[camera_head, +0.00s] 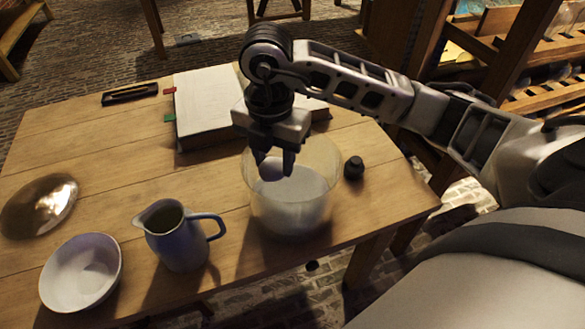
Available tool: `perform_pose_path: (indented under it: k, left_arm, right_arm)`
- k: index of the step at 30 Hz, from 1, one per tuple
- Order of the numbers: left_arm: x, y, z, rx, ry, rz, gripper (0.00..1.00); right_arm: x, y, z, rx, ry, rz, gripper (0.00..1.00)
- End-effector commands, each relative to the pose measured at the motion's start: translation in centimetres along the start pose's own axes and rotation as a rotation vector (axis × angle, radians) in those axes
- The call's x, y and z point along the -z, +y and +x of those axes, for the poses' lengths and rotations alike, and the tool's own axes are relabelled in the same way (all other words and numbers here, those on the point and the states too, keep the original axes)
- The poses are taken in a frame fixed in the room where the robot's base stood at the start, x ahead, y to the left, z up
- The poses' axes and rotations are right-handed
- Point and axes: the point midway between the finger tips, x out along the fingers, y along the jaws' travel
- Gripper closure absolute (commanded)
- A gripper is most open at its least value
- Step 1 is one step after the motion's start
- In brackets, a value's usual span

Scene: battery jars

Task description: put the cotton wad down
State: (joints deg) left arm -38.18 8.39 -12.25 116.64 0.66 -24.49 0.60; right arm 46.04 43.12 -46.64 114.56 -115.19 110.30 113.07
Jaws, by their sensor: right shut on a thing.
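My right gripper (274,165) points down over the mouth of a clear glass jar (295,215) on the wooden table. It is shut on a small pale cotton wad (271,170). The wad shows between or just behind the fingertips, at about the height of the jar's upper part. The jar looks whitish and cloudy lower down. I cannot tell whether the wad touches anything in the jar. My left gripper is not in view.
A blue-grey jug (178,240), a white bowl (82,272) and a shiny metal dish (40,205) stand left of the jar. A thick book (208,100) lies behind it. A small black weight-like object (354,168) stands to its right. The table's middle left (110,150) is clear.

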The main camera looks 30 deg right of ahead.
Motion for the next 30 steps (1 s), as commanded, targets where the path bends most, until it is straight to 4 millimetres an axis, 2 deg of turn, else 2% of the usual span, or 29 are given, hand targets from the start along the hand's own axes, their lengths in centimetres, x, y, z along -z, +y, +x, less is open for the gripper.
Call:
perform_pose_path:
  k: [2,3,9,17,23,30]
  left_arm:
    - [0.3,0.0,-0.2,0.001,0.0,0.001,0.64]
    - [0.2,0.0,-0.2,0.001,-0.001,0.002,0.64]
    - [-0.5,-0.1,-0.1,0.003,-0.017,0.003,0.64]
    - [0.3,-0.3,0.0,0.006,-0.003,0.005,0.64]
    - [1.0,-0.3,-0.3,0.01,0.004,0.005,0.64]
    - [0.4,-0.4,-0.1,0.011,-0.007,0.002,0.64]
  right_arm:
    - [-2.1,-0.4,0.8,0.006,-0.001,0.007,0.8]
    - [-2.6,-0.4,1.9,0.008,0.002,0.005,0.8]
    - [-5.0,-0.6,4.9,0.002,0.001,0.0,0.8]
    - [-6.6,-0.8,6.8,0.003,0.0,0.0,0.8]
    - [-6.4,-0.7,9.3,0.002,0.002,-0.003,0.8]
    - [-6.4,-0.6,9.7,-0.001,0.0,-0.004,0.8]
